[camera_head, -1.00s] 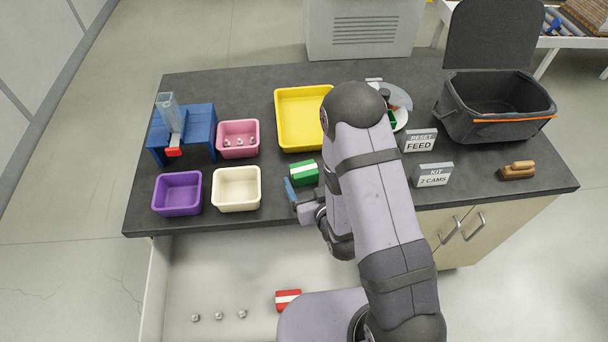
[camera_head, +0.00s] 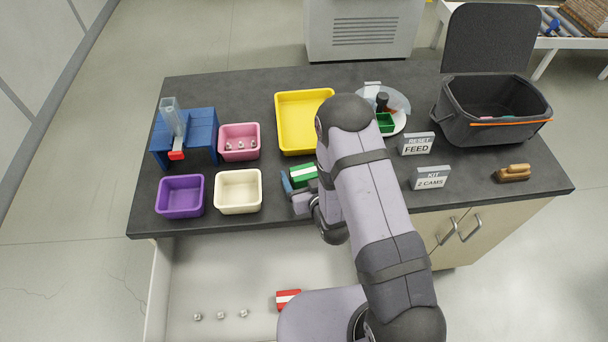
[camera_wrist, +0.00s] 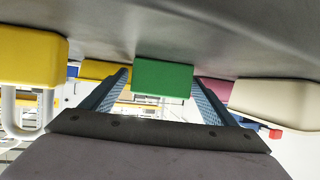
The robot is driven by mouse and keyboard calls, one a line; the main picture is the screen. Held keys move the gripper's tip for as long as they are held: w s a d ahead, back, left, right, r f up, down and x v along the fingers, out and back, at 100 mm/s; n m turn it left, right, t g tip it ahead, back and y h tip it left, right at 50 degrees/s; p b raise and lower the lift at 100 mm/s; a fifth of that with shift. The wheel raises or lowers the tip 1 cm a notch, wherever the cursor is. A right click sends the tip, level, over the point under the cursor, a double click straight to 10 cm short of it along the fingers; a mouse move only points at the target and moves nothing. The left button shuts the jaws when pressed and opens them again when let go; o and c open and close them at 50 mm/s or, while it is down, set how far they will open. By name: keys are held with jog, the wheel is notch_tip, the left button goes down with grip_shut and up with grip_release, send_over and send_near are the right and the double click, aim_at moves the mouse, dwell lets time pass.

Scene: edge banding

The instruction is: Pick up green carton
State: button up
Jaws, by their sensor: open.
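The green carton (camera_head: 303,175), with a white stripe, lies on the dark table near the front edge, right of the cream bin. My gripper (camera_head: 296,189) is low over the table at the carton's near side; one blue finger shows left of the carton, and my arm hides part of the gripper. In the wrist view my open gripper (camera_wrist: 160,84) has one finger on each side of the green carton (camera_wrist: 163,78), with a small gap beside each. Whether the carton is fully between the fingers or just ahead of them I cannot tell.
Nearby stand a cream bin (camera_head: 238,206), purple bin (camera_head: 181,211), pink bin (camera_head: 239,156) and yellow tray (camera_head: 286,122). A RESET FEED sign (camera_head: 416,144) and KIT sign (camera_head: 430,178) stand right of my arm. A red carton (camera_head: 288,299) lies below the table's front edge.

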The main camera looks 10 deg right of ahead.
aim_at(304, 172)
jog(key=c, duration=1.1)
jog(key=shift+c, duration=0.2)
jog(key=shift+r, duration=0.15)
jog(key=shift+r+b, duration=0.6)
jog(key=shift+r, duration=4.25)
